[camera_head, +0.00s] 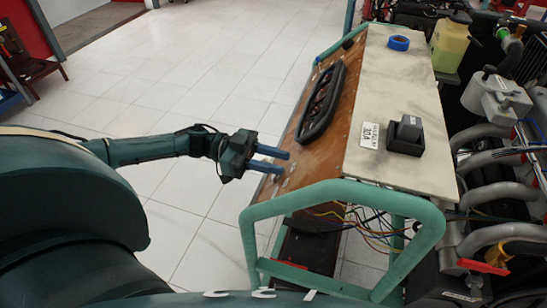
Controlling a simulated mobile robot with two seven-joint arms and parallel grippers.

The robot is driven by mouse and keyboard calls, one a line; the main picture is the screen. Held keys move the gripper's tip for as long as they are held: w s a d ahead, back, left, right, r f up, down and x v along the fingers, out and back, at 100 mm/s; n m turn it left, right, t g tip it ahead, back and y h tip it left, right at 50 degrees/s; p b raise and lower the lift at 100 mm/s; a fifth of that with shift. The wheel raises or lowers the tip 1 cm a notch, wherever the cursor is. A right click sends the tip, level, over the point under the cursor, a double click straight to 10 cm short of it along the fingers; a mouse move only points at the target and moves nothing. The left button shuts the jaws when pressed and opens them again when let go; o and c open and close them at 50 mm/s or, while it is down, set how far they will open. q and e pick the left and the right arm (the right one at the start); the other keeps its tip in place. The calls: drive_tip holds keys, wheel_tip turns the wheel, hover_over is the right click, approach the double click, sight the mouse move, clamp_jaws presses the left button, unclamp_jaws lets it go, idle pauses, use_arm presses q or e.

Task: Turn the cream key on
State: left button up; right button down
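My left gripper (285,163) reaches in from the left. Its two blue fingers are apart with nothing visible between them, and their tips are over or close to the near left part of the brown wooden panel (322,162). Small pale details (287,181) show on the panel just beyond the fingers, too small to tell whether one is the cream key. I cannot make out the key or its position. I cannot tell whether the fingers touch the panel. My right gripper is not in view.
The trainer has a green tube frame (345,190) and a pale top (402,75) carrying a black switch box (405,136), a white label (370,135) and blue tape (399,43). A black steering wheel (321,102) sits on the panel. Engine parts crowd the right. Tiled floor is clear left.

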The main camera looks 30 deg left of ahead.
use_arm(q)
clamp_jaws()
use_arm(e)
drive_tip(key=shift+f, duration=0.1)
